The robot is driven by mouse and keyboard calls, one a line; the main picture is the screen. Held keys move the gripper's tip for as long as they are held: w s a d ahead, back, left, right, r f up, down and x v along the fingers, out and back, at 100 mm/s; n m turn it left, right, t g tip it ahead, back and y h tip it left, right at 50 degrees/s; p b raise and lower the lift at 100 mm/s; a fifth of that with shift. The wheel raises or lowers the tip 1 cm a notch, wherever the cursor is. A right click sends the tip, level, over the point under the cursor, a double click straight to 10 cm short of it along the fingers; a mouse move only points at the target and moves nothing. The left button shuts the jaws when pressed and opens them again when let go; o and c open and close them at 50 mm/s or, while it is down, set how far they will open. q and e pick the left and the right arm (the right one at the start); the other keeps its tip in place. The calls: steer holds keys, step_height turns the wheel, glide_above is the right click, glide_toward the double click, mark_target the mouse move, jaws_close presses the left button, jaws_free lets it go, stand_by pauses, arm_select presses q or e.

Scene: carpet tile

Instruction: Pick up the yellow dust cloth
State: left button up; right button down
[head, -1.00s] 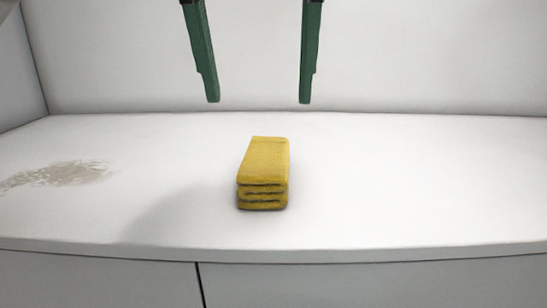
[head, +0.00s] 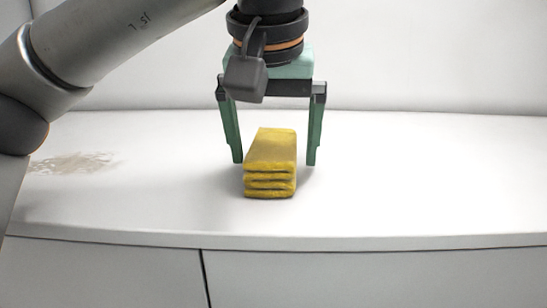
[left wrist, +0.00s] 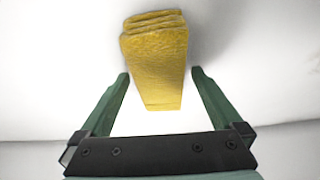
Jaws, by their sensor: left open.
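The yellow dust cloth (head: 270,152) lies folded in a thick stack on the white surface, near the middle of the head view. My left gripper (head: 273,163) is open, pointing down, with one green finger on each side of the cloth's far part. In the left wrist view the cloth (left wrist: 157,62) stretches from the top down to between the fingertips of my left gripper (left wrist: 159,72). Gaps show between the cloth and both fingers there. My right gripper is in neither view.
The white countertop (head: 400,190) is clear on both sides of the cloth. A brownish dust patch (head: 72,163) lies at the left, partly behind my arm. A white wall (head: 430,60) stands behind, and the counter's front edge is close to the cloth.

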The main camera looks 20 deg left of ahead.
mark_target(275, 138)
arm_select(q)
steer(key=c, duration=1.4)
steer(key=shift+o, duration=0.2)
steer(key=shift+r, duration=0.15)
steer(key=shift+r, duration=0.25)
step_height(275, 138, up, 2)
steer(key=shift+r+p, duration=0.1)
steer(key=shift+p, duration=0.25)
steer(key=s+d+r, duration=0.1)
steer(key=r, duration=0.1)
steer(key=s+d+r+p, duration=0.1)
steer(key=r, duration=0.1)
steer(key=s+d+r+p, duration=0.1)
steer(key=r, duration=0.1)
steer(key=shift+s, duration=0.1)
steer(key=s+d+r, duration=0.4)
steer(key=s+d, duration=0.2)
steer(key=s, duration=0.1)
steer(key=shift+d, duration=0.2)
